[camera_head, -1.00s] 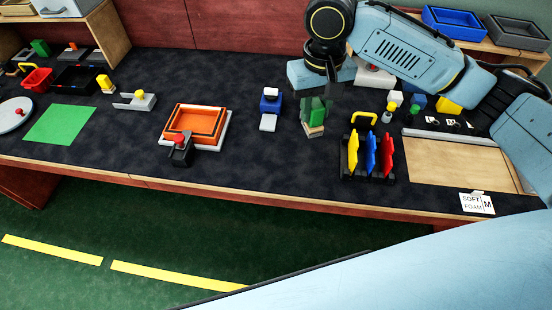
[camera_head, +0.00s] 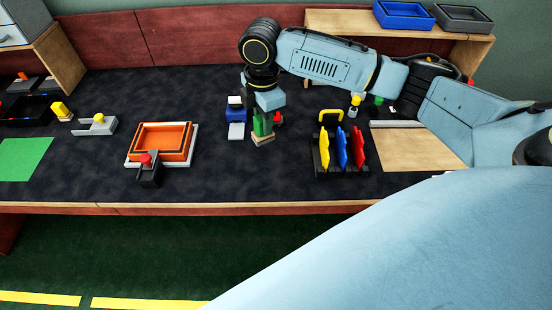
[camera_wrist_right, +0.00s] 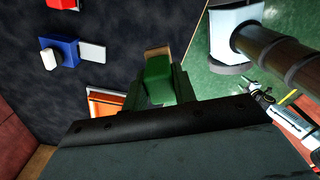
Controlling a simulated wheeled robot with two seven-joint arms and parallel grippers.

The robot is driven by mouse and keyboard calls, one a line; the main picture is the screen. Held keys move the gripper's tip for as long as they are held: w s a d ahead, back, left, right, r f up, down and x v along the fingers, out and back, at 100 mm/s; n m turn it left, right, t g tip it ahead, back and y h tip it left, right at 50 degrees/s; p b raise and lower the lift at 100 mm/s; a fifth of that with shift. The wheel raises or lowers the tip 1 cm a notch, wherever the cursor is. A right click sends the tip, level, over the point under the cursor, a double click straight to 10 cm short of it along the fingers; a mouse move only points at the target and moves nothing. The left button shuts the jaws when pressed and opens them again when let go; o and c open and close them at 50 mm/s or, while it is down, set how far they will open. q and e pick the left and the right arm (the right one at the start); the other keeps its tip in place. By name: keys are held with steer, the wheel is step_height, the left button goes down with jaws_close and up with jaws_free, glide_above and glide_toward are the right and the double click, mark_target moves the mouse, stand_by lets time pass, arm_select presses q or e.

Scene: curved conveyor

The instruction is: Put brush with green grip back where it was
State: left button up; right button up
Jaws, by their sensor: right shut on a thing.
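The brush (camera_head: 262,125) has a green grip and a pale wooden part at its lower end. My right gripper (camera_head: 262,108) is shut on the green grip, with the brush hanging below it, wood downward. In the right wrist view the green grip (camera_wrist_right: 158,80) sits between the fingers, and the wooden end (camera_wrist_right: 158,51) shows beyond it. I cannot tell whether the wood touches the dark table (camera_head: 200,180). My left gripper is not in view.
A blue and white device (camera_head: 236,115) stands just left of the brush. A rack with yellow, blue and red pieces (camera_head: 342,172) stands to the right. An orange tray (camera_head: 162,142) lies left, with a red-knobbed black block (camera_head: 149,172) in front. Table between tray and rack is mostly clear.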

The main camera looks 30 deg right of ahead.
steer(key=d+f+n+b, duration=0.1)
steer(key=f+n, duration=0.3)
steer(key=f, duration=0.1)
steer(key=w+d+f+n+b, duration=0.1)
steer(key=d+f+n, duration=0.1)
steer(key=f+n, duration=0.2)
steer(key=d+f+n, duration=0.1)
steer(key=f+n, duration=0.3)
steer(key=f, duration=0.3)
steer(key=shift+w+d+b, duration=0.25)
steer(key=shift+w+b, duration=0.05)
steer(key=shift+b, duration=0.1)
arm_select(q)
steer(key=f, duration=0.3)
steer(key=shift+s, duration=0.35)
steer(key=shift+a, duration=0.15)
arm_select(e)
steer(key=shift+f, duration=0.1)
steer(key=o, duration=0.5)
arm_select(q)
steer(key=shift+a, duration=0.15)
arm_select(e)
steer(key=o, duration=0.4)
steer(key=shift+o, duration=0.2)
